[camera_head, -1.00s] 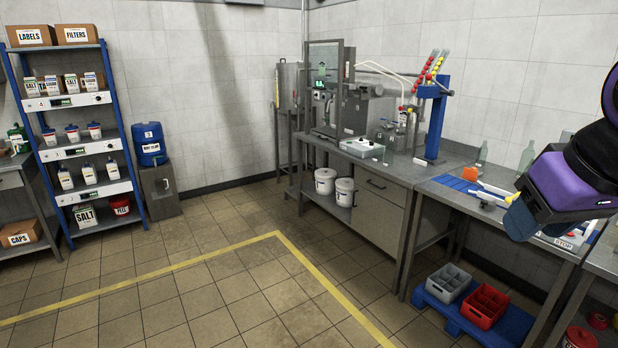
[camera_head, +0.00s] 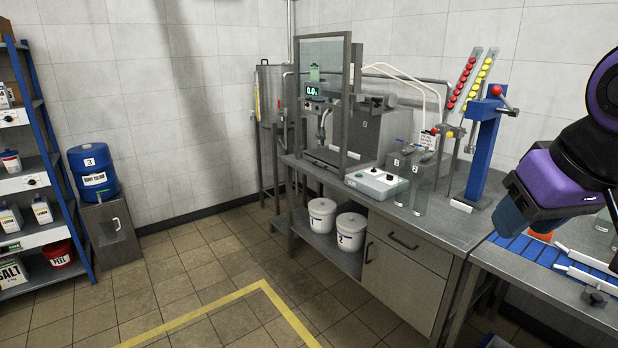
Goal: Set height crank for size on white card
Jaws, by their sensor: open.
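A blue column stand (camera_head: 484,150) rises from the steel bench on the right, with a grey arm and a red ball knob (camera_head: 495,90) at its top. I cannot tell which part of the bench equipment is the height crank.
A framed filling machine (camera_head: 348,100) with a green display stands on the bench. A control box (camera_head: 376,183) and glass bottles (camera_head: 420,190) stand in front. White buckets (camera_head: 322,214) sit on the shelf below. A blue drum (camera_head: 92,173) stands left. The floor ahead is clear.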

